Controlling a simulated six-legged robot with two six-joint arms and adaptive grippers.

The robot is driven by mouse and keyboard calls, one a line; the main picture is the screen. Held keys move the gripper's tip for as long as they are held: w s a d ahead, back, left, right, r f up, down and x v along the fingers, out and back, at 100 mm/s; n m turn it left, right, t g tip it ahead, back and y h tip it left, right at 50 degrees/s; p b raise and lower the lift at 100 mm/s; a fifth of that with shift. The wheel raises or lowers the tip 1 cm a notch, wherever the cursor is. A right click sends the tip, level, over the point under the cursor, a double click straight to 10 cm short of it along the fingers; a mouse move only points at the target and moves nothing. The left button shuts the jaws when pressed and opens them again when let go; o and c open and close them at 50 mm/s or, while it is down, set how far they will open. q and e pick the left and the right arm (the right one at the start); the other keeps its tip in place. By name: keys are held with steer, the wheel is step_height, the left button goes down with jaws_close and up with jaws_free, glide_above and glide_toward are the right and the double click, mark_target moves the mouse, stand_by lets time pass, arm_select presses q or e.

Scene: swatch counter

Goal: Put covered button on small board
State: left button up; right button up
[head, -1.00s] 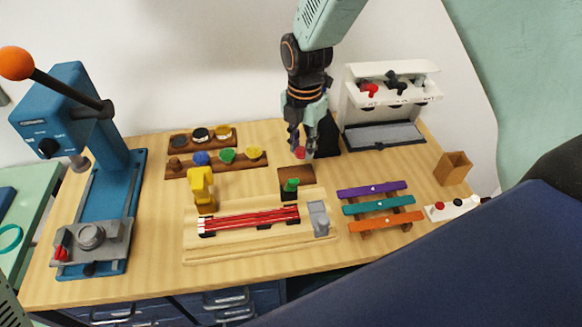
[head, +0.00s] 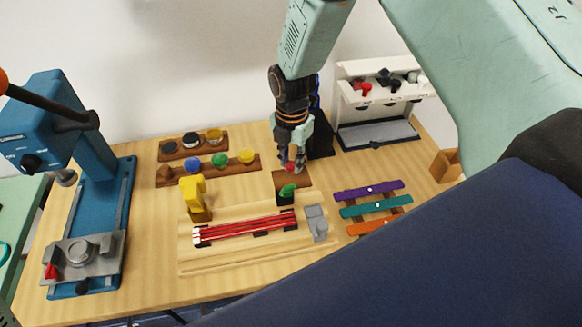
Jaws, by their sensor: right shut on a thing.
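My right gripper (head: 291,164) points down from the top middle of the head view. It is shut on a small red covered button (head: 291,168). The small brown board (head: 281,178) lies right below the button, near the middle of the counter. The button overlaps the far part of this board in the picture; I cannot tell whether it touches. My left gripper is not in view.
A green-topped black piece (head: 286,193) stands at the board's near edge. A longer board (head: 215,172) with coloured buttons is to the left, a yellow tool (head: 194,193) nearer. A blue press (head: 85,200) stands far left, a white rack (head: 376,97) back right.

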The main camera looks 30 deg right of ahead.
mark_target(291, 164)
step_height(291, 164, down, 3)
steer(key=shift+w+f, duration=0.1)
steer(key=shift+f, duration=0.1)
steer(key=shift+d+f, duration=0.1)
steer(key=shift+d, duration=0.05)
steer(key=shift+a+f, duration=0.1)
steer(key=shift+a, duration=0.1)
steer(key=o, duration=0.4)
steer(key=shift+c, duration=0.2)
steer(key=o, duration=0.4)
steer(key=shift+d, duration=0.15)
